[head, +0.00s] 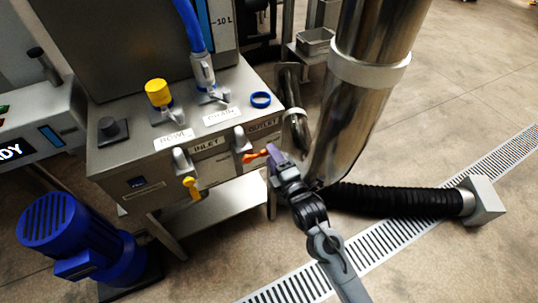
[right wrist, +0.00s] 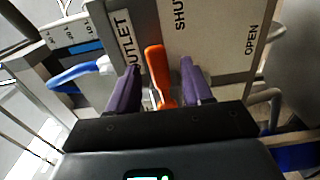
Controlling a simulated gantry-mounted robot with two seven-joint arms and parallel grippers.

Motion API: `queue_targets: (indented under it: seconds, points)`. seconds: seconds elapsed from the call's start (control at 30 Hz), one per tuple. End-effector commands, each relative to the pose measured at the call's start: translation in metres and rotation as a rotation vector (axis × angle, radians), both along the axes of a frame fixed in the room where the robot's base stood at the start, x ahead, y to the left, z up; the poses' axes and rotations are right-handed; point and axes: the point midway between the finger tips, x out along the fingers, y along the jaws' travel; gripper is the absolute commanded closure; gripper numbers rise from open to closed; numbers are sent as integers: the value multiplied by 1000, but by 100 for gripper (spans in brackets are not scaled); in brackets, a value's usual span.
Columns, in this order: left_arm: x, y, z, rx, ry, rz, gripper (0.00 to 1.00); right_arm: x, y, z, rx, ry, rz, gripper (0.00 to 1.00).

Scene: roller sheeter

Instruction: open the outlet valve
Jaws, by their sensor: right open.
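The outlet valve's orange handle (head: 256,155) sticks out below the OUTLET label (head: 263,123) on the front of the steel machine. In the right wrist view the orange handle (right wrist: 158,72) stands between my two purple fingers, with a gap on each side. The panel behind it carries the word SHUT (right wrist: 180,14) near the handle and OPEN (right wrist: 251,40) farther right. My right gripper (head: 276,155) is open at the handle; its fingers (right wrist: 160,88) straddle it without visibly closing on it. My left gripper is not in view.
A yellow inlet handle (head: 192,187) hangs left of the outlet valve. A thick steel pipe (head: 360,110) rises close to the right of my gripper. A black hose (head: 400,200) and floor grate (head: 385,240) lie right. A blue motor (head: 65,230) stands lower left.

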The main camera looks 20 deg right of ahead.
Motion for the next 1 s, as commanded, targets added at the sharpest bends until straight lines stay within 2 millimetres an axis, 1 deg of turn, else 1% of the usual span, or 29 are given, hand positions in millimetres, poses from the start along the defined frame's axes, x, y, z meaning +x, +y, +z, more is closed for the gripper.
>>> queue_targets:
  seconds: [0.03,0.23,0.4,0.63,0.93,0.97,1.0]
  points:
    - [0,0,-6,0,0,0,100,7,1,-2,1,-3,-1,50]
    - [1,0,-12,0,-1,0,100,24,2,-1,0,-1,-1,50]
    - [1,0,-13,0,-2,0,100,28,2,0,0,1,-1,50]
    - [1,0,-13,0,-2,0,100,28,2,0,0,1,-1,50]
    - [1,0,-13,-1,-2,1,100,28,2,0,-1,0,-1,96]
    - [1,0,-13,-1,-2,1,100,28,2,0,-1,0,-1,100]
    - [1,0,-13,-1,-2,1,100,28,2,0,-1,0,-1,100]
